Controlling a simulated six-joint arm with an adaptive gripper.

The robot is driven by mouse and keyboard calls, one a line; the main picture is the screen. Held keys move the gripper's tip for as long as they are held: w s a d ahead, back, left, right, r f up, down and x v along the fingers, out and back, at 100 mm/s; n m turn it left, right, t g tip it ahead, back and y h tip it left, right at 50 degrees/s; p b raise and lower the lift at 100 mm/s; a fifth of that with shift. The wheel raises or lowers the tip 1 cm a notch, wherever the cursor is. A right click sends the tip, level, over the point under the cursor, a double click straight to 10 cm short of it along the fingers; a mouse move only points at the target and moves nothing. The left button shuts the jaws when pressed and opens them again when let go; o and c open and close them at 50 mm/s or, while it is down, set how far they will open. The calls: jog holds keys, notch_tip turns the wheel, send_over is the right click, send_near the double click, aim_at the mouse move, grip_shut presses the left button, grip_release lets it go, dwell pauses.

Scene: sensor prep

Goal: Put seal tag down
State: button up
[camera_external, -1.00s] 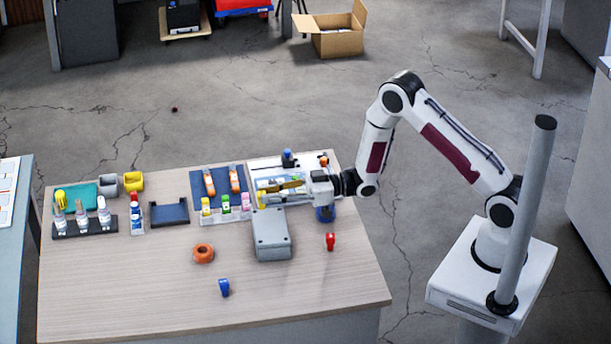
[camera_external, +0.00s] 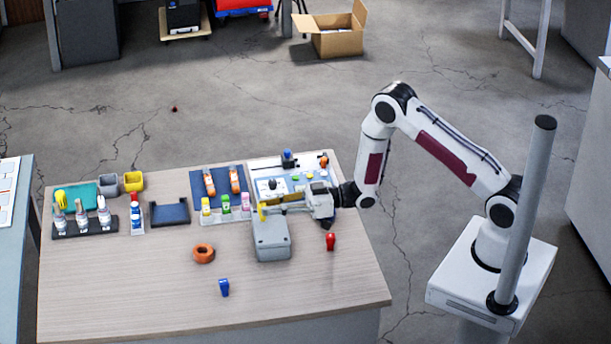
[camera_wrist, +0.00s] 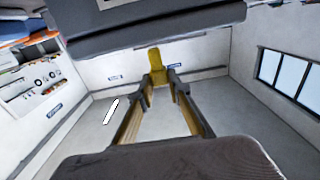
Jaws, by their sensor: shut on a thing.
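The seal tag is a small yellow piece (camera_external: 263,211), and in the wrist view its yellow body (camera_wrist: 154,63) stands between my fingertips. My gripper (camera_external: 268,208) is shut on it, its fingers pointing left, just above the back edge of the grey box (camera_external: 271,236). I cannot tell whether the tag touches the box. The wrist view (camera_wrist: 158,83) shows both fingers closing together on the tag.
A rack with yellow, green and pink bottles (camera_external: 226,211) stands just left of my gripper. A white board with small parts (camera_external: 300,175) lies behind. An orange ring (camera_external: 203,253), a blue clip (camera_external: 224,287) and a red piece (camera_external: 331,241) lie on the table. The front table is mostly clear.

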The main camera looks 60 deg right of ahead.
jog(key=shift+f, duration=0.65)
jog(key=shift+f, duration=0.15)
jog(key=o, duration=0.7)
jog(key=shift+r, duration=0.2)
jog(key=shift+v, duration=6.05)
jog(key=shift+w+r, duration=0.1)
jog(key=shift+w, duration=0.05)
